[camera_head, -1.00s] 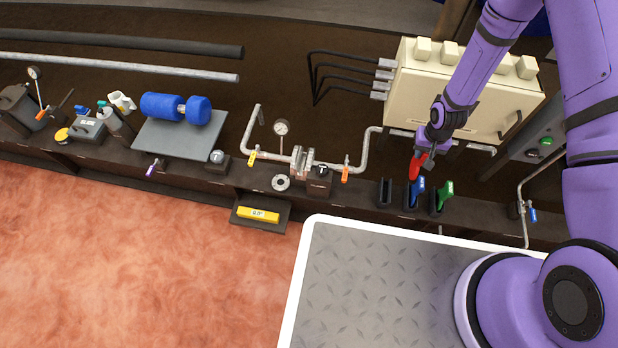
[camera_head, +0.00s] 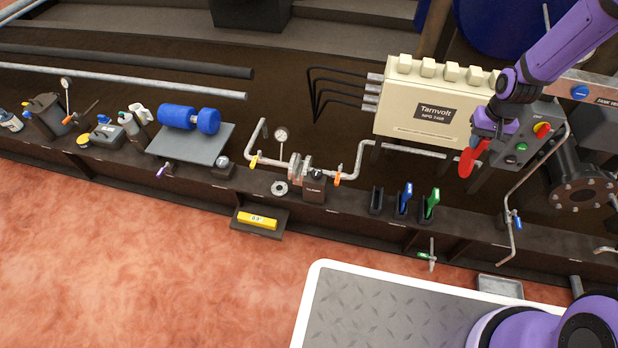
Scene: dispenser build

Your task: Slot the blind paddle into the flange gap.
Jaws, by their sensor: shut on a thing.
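A red paddle (camera_head: 467,163) hangs from my gripper (camera_head: 481,144), which is shut on its upper end. The paddle is in the air in front of the control box, to the right of the paddle holders and clear of them. The flange pair (camera_head: 299,168) stands in the grey pipe run left of centre; its gap is too small to see clearly. A blue-handled paddle (camera_head: 406,198) and a green-handled paddle (camera_head: 430,205) stand in black holders. A third black holder (camera_head: 376,201), on the left, looks empty.
A cream Tarnvolt cabinet (camera_head: 435,110) stands behind the holders. A pressure gauge (camera_head: 281,135) rises left of the flanges, with orange (camera_head: 337,179) and yellow (camera_head: 254,162) valve handles either side. A dark block (camera_head: 314,187) and a loose ring (camera_head: 280,188) sit in front.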

